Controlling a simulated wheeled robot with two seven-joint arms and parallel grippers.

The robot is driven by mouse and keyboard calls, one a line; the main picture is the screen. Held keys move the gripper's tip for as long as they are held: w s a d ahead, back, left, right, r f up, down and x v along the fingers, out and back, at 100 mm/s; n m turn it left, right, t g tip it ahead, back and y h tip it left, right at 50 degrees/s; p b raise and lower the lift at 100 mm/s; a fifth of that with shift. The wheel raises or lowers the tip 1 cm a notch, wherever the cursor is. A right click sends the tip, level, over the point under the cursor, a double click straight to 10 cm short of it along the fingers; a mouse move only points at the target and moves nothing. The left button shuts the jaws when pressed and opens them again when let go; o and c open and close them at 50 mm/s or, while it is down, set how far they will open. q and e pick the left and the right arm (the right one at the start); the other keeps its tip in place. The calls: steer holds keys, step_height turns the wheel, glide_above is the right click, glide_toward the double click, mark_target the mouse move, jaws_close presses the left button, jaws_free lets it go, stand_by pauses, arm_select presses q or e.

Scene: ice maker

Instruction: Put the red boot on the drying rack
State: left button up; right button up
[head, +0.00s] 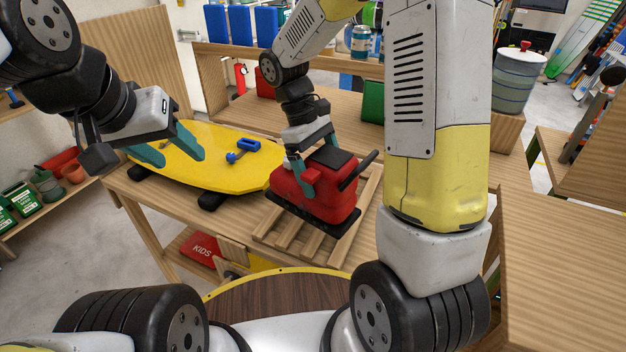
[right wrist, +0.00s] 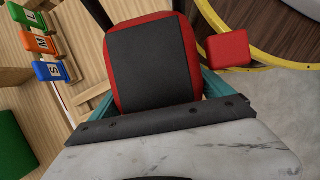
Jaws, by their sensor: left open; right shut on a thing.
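The red boot (head: 322,195), a boxy red body with a black top panel, black bar and flat black sole, is at the middle of the head view. My right gripper (head: 310,172) is shut on it from above. In the right wrist view the boot (right wrist: 150,65) sits between the teal fingers. The wooden slatted drying rack (head: 275,238) lies on the bench under the boot. The boot covers much of the rack, and I cannot tell whether the sole touches the slats. My left gripper (head: 181,157) is open and empty over the yellow board.
A yellow board (head: 235,180) with blue fittings rests on black supports, left of the rack. A raised wooden shelf (head: 225,62) runs behind the bench, with a green box (head: 372,102) there. A red KIDS sign (head: 200,248) is below. A round dark wooden top (head: 280,298) stands in front.

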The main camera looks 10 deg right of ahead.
steer(key=s+f+n, duration=0.2)
steer(key=s, duration=0.7)
steer(key=w+d+f, duration=0.1)
steer(key=w+f, duration=0.1)
steer(key=w, duration=0.5)
steer(key=w+d+f, duration=0.2)
steer(key=w+f, duration=0.1)
steer(key=w, duration=0.5)
steer(key=shift+w+f+n+t, duration=0.15)
steer(key=shift+w+n+t, duration=0.05)
steer(key=shift+n+t, duration=0.1)
steer(key=shift+f, duration=0.1)
steer(key=o, duration=1.8)
steer(key=shift+f, duration=0.1)
